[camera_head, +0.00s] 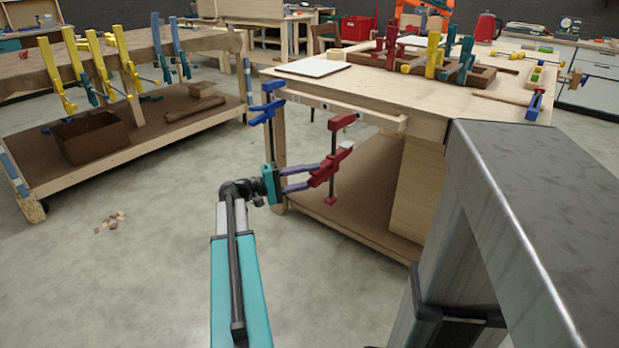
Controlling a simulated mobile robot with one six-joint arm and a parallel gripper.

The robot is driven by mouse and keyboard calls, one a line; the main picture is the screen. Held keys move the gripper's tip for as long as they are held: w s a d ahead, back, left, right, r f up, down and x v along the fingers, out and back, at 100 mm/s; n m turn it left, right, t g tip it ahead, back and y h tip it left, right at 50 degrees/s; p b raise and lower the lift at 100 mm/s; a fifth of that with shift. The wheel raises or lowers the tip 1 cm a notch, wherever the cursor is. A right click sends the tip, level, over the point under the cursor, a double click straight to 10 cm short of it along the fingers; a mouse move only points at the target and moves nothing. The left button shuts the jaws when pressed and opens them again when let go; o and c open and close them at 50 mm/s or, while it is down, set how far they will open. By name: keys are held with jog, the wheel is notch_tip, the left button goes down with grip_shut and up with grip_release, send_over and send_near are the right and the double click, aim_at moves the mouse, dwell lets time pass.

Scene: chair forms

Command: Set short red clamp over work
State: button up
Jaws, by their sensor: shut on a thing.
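My gripper (297,179) is shut on a short red clamp (328,167). It holds the clamp upright in the air in front of the workbench's left front corner, with the upper jaw pointing right. A pale wooden strip, which looks like the work (350,112), lies along the front edge of the workbench (440,97). A blue clamp (267,103) sits at the strip's left end. The red clamp's upper jaw appears just below the strip in the picture; I cannot tell the depth gap between them.
A rack of red, yellow and teal clamps (420,68) stands at the back of the workbench. A white board (313,68) lies on its top. A second bench (30,68) with hanging clamps is at left. Wood scraps (108,222) lie on the open floor.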

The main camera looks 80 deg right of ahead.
aim_at(340, 155)
jog(key=shift+s+d+r, duration=0.1)
jog(key=shift+s+d, duration=0.3)
jog(key=shift+d, duration=0.35)
jog(key=shift+s+d+f, duration=0.1)
jog(key=shift+s+d, duration=0.35)
jog(key=shift+d, duration=0.3)
jog(key=shift+s+d+r, duration=0.1)
jog(key=shift+s+d, duration=0.3)
jog(key=shift+d, duration=0.35)
jog(key=shift+a, duration=0.1)
jog(key=shift+h, duration=0.3)
jog(key=shift+s+d, duration=0.15)
jog(key=shift+d, duration=0.35)
jog(key=shift+s+d, duration=0.1)
jog(key=shift+d, duration=0.05)
jog(key=shift+s+d, duration=0.8)
jog(key=shift+d, duration=0.65)
jog(key=shift+s+d, duration=0.85)
jog(key=shift+d, duration=0.65)
jog(key=shift+s+d, duration=0.8)
jog(key=shift+d, duration=0.65)
